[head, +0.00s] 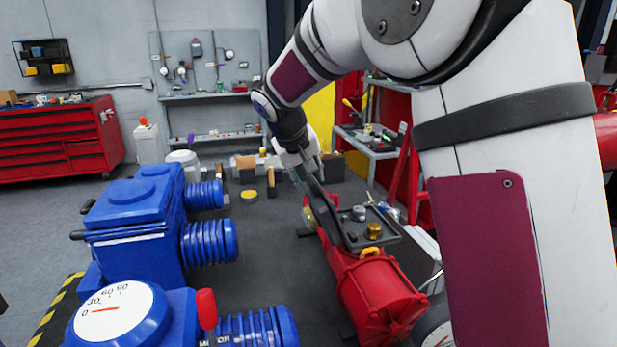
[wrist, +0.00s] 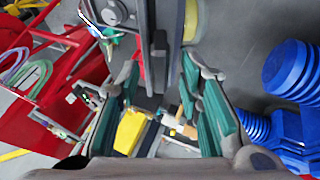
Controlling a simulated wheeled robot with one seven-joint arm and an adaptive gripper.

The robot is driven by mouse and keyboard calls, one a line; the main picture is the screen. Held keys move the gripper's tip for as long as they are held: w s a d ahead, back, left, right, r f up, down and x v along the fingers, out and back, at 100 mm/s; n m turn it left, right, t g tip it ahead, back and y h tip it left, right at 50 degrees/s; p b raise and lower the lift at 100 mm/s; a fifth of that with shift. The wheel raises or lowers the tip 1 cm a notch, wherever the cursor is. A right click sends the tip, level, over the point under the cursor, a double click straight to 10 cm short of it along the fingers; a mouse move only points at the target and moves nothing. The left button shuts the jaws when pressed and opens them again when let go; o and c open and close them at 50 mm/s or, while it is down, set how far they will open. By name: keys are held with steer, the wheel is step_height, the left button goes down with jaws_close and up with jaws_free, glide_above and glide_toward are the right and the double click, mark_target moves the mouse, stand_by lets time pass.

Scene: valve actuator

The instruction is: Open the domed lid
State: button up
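A blue valve actuator (head: 135,215) stands at the left in the head view, with ribbed round caps (head: 209,242) on its right side. In front is a blue round housing (head: 160,318) with a white dial (head: 115,310) marked 0 to 90 and a red pointer. No part is plainly identifiable as the domed lid. My gripper (head: 310,182) is right of the actuator and apart from it, partly hidden in the head view. In the wrist view its green-padded fingers (wrist: 162,105) are spread with a gap between them. Blue ribbed parts (wrist: 292,70) lie right of the fingers there.
A red machine (head: 378,295) with a dark tray (head: 355,228) on top stands close to my gripper. A small red knob (head: 206,308) sticks up beside the dial. A red tool cabinet (head: 60,142) is at the back left. Open grey floor lies between the actuator and the red machine.

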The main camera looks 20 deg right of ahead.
jaws_close()
steer(key=shift+y, duration=0.7)
steer(key=d, duration=0.1)
steer(key=d+r, duration=0.1)
steer(key=d, duration=0.2)
steer(key=shift+d+r, duration=0.35)
steer(key=shift+r, duration=0.05)
jaws_free()
steer(key=v, duration=1.2)
